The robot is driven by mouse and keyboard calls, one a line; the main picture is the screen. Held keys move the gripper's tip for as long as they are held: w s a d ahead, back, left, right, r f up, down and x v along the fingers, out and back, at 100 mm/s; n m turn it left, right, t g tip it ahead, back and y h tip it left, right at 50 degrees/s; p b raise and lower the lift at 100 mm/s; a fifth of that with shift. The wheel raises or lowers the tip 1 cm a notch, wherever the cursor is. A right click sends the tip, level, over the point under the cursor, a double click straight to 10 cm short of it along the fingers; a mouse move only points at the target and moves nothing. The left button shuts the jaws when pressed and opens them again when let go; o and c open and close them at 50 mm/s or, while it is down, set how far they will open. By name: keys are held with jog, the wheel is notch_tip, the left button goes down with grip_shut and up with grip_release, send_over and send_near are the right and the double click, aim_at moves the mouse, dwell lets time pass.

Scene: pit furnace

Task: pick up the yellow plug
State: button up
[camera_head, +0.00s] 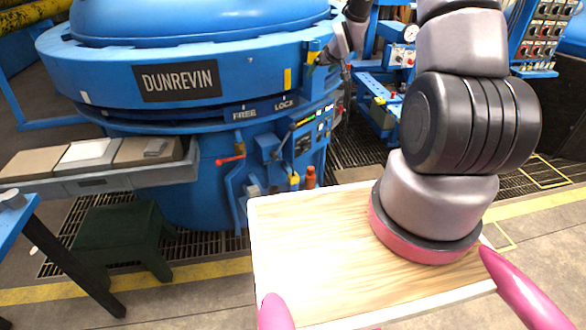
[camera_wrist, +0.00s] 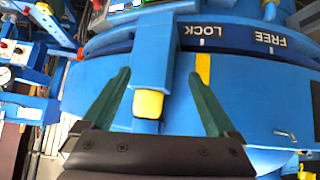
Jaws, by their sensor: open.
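A small yellow block-like piece, which looks like the yellow plug (camera_wrist: 148,104), sits at the end of a blue bracket (camera_wrist: 152,55) on the furnace rim. In the head view the yellow plug (camera_head: 312,57) is small and partly crowded by my wrist. My gripper (camera_wrist: 160,74) is open, its two green fingers pointing at the rim. The yellow piece shows between the fingers, nearer the left one, with visible gaps on both sides. I see no contact, and cannot tell the exact depth between them. In the head view the fingers are too small to make out clearly.
The blue furnace (camera_head: 180,90) with its FREE/LOCK ring fills the left and middle. A yellow stripe (camera_wrist: 203,68) marks the rim beside the right finger. A red-handled valve (camera_head: 230,160) and an orange fitting (camera_head: 310,177) are lower down. A green stool (camera_head: 122,235) stands left.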

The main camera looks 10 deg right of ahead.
jog(key=shift+n+y, duration=0.3)
jog(key=shift+y, duration=0.1)
jog(key=f, duration=0.3)
jog(key=w+f, duration=0.1)
jog(key=f, duration=0.6)
jog(key=shift+w+a+f, duration=0.2)
jog(key=shift+a+f, duration=0.05)
jog(key=shift+f, duration=0.15)
jog(key=t+y, duration=0.2)
jog(key=t, duration=0.2)
send_near(295, 178)
jog(key=w, duration=0.2)
jog(key=x, duration=0.4)
jog(key=shift+s+a+f, duration=0.15)
jog(key=shift+a+f, duration=0.1)
jog(key=shift+f, duration=0.05)
jog(key=shift+x, duration=3.1)
jog(key=shift+d, duration=0.1)
jog(key=shift+c, duration=0.3)
grip_shut()
